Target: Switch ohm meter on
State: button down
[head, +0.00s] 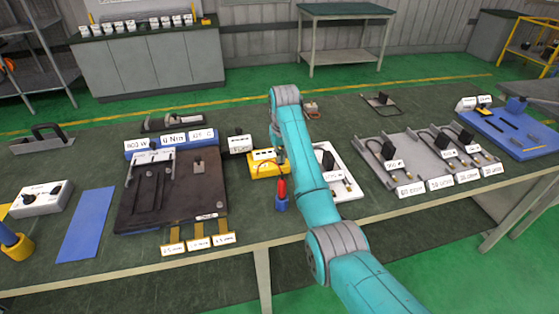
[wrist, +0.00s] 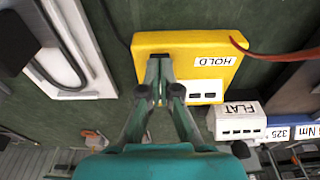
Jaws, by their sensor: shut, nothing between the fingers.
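A yellow meter box (head: 263,170) with a white HOLD label stands on the dark green bench in the head view, just left of my arm. The fingertips cover part of the dark patch, so the switch's position is hidden. In the head view my arm hides most of the gripper.
A red probe in a blue holder (head: 282,196) stands in front of the box. A white FLAT box (wrist: 238,122) is close by. A white tray (head: 345,188) is right of my arm; a dark plate (head: 140,210) is to the left.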

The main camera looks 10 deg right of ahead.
jog(key=shift+f, duration=0.45)
dwell(0.3)
jog(key=shift+r, duration=3.5)
